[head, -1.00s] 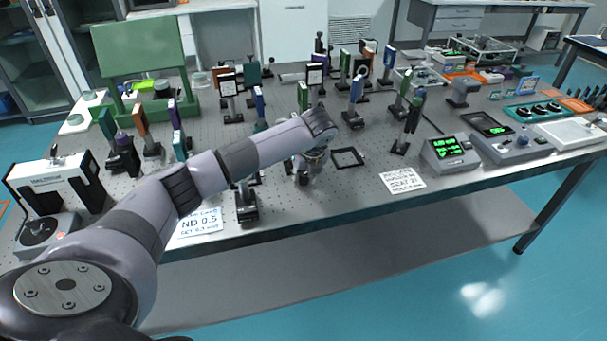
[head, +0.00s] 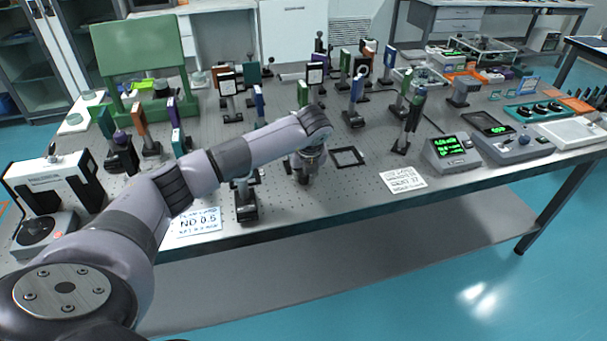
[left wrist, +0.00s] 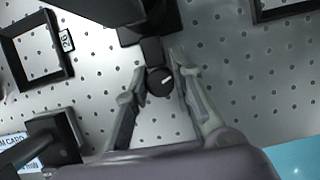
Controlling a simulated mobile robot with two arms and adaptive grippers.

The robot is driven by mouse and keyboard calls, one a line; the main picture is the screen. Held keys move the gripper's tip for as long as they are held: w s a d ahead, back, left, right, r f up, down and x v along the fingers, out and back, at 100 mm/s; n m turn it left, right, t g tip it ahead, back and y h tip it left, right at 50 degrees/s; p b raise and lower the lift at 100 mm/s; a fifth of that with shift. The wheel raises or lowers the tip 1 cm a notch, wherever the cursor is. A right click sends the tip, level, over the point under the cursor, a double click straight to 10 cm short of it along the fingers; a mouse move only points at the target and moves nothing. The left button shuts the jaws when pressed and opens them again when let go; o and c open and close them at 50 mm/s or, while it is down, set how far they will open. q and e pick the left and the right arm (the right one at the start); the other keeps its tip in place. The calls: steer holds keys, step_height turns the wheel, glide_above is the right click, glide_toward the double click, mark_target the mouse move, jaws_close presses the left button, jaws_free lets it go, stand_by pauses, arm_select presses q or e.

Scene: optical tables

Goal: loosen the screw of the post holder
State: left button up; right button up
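In the left wrist view, a round black screw knob (left wrist: 160,81) with a white mark sits on the near side of a black post holder (left wrist: 152,48). My left gripper (left wrist: 159,64) is open, one finger on each side of the knob. Narrow gaps seem to show between fingers and knob; contact is not clear. In the head view my left gripper (head: 303,170) points down at the table near its front edge and hides most of this holder. My right gripper is not in view.
The perforated optical table (head: 290,212) carries many posts. Another post holder (head: 247,206) and a printed card (head: 199,222) stand close on the left. A flat black frame (head: 347,157) lies to the right, with a second card (head: 403,179) beyond it.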

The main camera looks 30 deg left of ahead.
arm_select(q)
steer(key=o, duration=0.4)
steer(key=v, duration=1.2)
